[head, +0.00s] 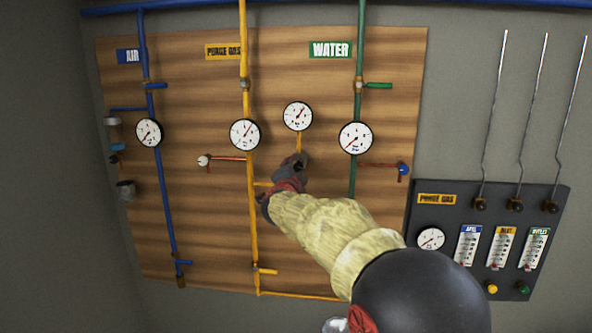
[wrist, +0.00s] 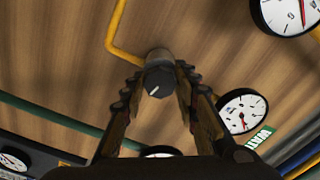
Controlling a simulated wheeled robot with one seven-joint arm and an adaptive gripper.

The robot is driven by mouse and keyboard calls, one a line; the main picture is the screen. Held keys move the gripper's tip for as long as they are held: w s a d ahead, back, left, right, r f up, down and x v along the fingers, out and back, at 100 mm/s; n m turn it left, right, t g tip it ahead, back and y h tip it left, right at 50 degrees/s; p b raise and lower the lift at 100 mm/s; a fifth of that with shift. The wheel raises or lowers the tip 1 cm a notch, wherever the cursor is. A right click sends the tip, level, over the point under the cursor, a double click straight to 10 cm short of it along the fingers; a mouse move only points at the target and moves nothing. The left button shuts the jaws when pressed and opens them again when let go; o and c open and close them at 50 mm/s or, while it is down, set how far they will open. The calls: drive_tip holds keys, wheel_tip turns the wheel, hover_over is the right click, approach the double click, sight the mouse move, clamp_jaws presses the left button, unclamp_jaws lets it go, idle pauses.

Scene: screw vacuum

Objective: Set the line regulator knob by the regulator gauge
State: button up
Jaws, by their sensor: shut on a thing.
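The line regulator knob (wrist: 159,82) is a dark round knob with a white pointer mark, on a greyish body against the wooden board. My gripper (wrist: 159,78) is shut on it, one finger at each side. In the head view my gripper (head: 290,168) hides the knob, just below the regulator gauge (head: 298,116). That gauge is round and white on a short yellow stem; its red needle points up and right. In the wrist view the regulator gauge (wrist: 242,110) shows right of the fingers, its red needle pointing downward. The exact reading is too small to tell.
Other gauges sit on the air pipe (head: 148,132), the yellow purge gas pipe (head: 245,134) and the green water pipe (head: 356,138). A red-handled valve (head: 228,158) is left of my gripper and a blue knob (head: 403,169) right. A dark flowmeter panel (head: 453,205) stands at right.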

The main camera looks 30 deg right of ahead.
drive_tip(key=o, duration=1.2)
drive_tip(key=shift+c, duration=0.2)
drive_tip(key=v, duration=1.2)
